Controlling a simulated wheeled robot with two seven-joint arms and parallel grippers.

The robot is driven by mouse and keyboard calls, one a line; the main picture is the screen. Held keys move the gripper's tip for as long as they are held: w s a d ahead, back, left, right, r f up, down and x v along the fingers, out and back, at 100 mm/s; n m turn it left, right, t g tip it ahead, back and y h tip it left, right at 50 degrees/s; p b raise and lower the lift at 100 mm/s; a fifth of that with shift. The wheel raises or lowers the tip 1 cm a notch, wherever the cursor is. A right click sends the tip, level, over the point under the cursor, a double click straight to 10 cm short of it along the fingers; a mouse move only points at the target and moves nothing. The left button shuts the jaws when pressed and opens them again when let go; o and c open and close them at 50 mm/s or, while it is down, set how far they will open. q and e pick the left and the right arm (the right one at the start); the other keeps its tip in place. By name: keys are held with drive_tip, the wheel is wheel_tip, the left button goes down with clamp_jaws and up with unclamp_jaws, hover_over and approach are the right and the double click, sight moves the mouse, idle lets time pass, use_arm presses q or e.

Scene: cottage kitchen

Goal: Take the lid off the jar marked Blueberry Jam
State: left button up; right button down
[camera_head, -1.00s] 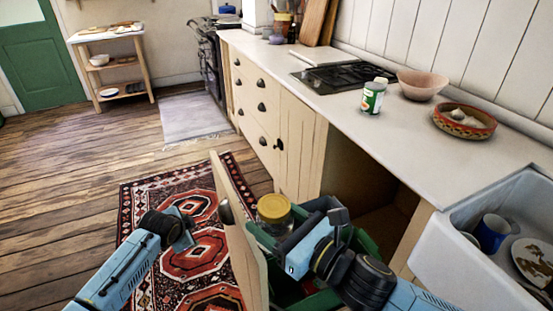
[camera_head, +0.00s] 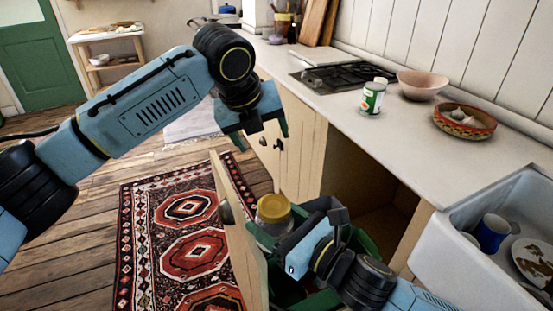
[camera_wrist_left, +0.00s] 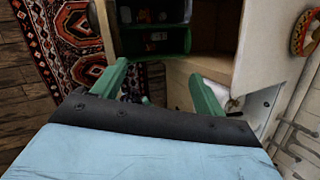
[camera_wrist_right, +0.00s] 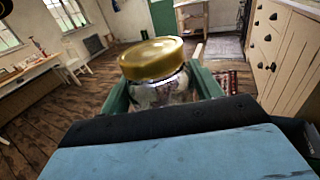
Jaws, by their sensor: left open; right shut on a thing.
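A glass jar with a gold lid (camera_head: 273,207) is upright just behind the open cupboard door. No label can be read on it. My right gripper (camera_wrist_right: 162,88) is shut on this jar, below the lid, and the gold lid (camera_wrist_right: 150,58) is on top in the right wrist view. My left gripper (camera_head: 262,132) is open and empty, fingers pointing down. It is above and beyond the jar, in front of the drawer fronts. Its open fingers (camera_wrist_left: 158,88) also show in the left wrist view, with no jar between them.
The open cupboard door (camera_head: 238,225) stands left of the jar. A green crate (camera_head: 372,243) is under my right arm. The counter (camera_head: 405,125) holds a green-labelled can (camera_head: 372,99), a pink bowl (camera_head: 422,84) and a patterned dish (camera_head: 464,122). The sink (camera_head: 450,225) is at right.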

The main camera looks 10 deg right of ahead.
sight(276, 205)
use_arm(q)
drive_tip(key=s+m+g+y, duration=0.1)
drive_tip(key=s+m, duration=0.2)
drive_tip(key=s+d+r+m+g+y, duration=0.1)
drive_tip(key=s+m, duration=0.2)
drive_tip(key=s, duration=0.1)
drive_tip(key=s+r+m+g, duration=0.1)
drive_tip(key=s+m, duration=0.2)
drive_tip(key=s, duration=0.1)
drive_tip(key=shift+d+r+m+y, duration=0.1)
drive_tip(key=shift+d+m+y, duration=0.15)
drive_tip(key=shift+m+y, duration=0.15)
drive_tip(key=shift+s+m+g, duration=0.3)
drive_tip(key=shift+s, duration=0.1)
drive_tip(key=shift+s+a, duration=0.1)
wheel_tip(276, 205, down, 8)
drive_tip(key=shift+r, duration=0.1)
